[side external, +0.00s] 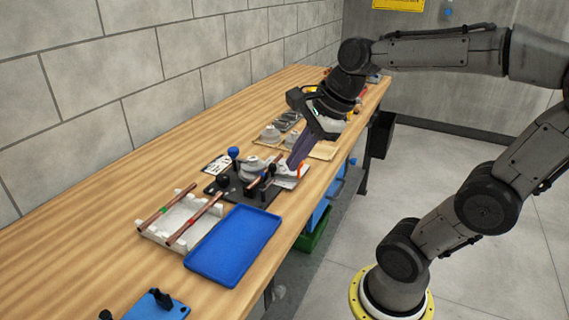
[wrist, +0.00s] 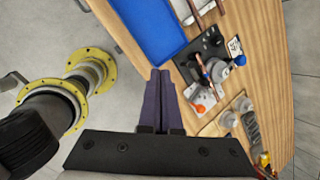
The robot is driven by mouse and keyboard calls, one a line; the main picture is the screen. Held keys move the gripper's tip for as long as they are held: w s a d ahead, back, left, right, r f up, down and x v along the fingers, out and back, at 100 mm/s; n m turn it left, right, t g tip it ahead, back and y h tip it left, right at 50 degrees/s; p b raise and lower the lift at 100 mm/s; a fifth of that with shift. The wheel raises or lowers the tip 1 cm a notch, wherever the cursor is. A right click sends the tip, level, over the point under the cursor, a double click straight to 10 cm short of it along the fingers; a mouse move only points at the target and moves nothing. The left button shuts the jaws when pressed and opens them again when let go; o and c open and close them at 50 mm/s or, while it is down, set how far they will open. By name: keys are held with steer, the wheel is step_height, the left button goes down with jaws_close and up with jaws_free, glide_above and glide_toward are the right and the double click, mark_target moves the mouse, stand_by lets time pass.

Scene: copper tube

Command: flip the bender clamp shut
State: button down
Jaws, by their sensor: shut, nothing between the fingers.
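The bender (side external: 240,191) has a black base plate with a blue knob (side external: 233,152), grey metal parts and dark posts. It stands on the wooden bench, and in the wrist view the bender (wrist: 213,46) is right of my fingers. A copper tube (side external: 264,173) lies across it. An orange tip (wrist: 198,108) shows at its near side; I cannot tell whether this belongs to the clamp, or how the clamp stands. My gripper (side external: 293,166) has long purple fingers pressed together and empty. In the side view they overlap the bender's right end; contact cannot be told.
A blue tray (side external: 234,246) lies in front of the bender. A white rack (side external: 182,222) with copper tubes is to its left. A tan tray (side external: 322,152) and grey dies (side external: 270,133) lie farther back. The bench's left stretch is mostly clear.

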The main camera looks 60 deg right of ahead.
steer(key=w+d+f+m+g, duration=0.1)
steer(key=d+f+m, duration=0.1)
steer(key=d+m, duration=0.8)
steer(key=d, duration=0.4)
steer(key=shift+w+f+m+h, duration=0.3)
steer(key=shift+w, duration=0.05)
steer(key=w+f, duration=0.7)
steer(key=f, duration=0.2)
steer(key=shift+w+f, duration=0.15)
steer(key=shift+w, duration=0.2)
